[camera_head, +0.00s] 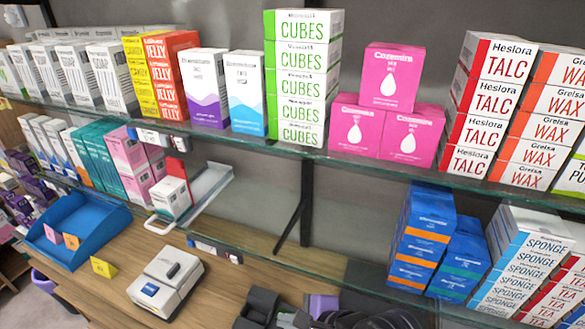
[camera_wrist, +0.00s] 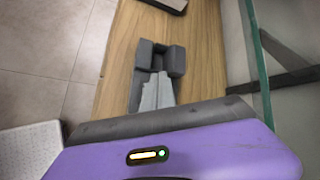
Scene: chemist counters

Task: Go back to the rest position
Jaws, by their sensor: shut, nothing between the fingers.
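My gripper (camera_wrist: 160,60) shows in the wrist view as dark grey finger blocks over the wooden counter (camera_wrist: 205,40). It is shut with nothing held. In the head view, dark grey parts of my gripper (camera_head: 262,306) and a purple part of my arm show at the bottom edge, low in front of the shelves. The rest of my arm is cut off by the frame.
A glass shelf (camera_head: 350,165) carries several boxes, among them green CUBES (camera_head: 302,82) and pink boxes (camera_head: 388,78). A white device (camera_head: 168,282) and a blue tray (camera_head: 75,232) stand on the counter. A glass edge (camera_wrist: 258,75) runs right of my gripper.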

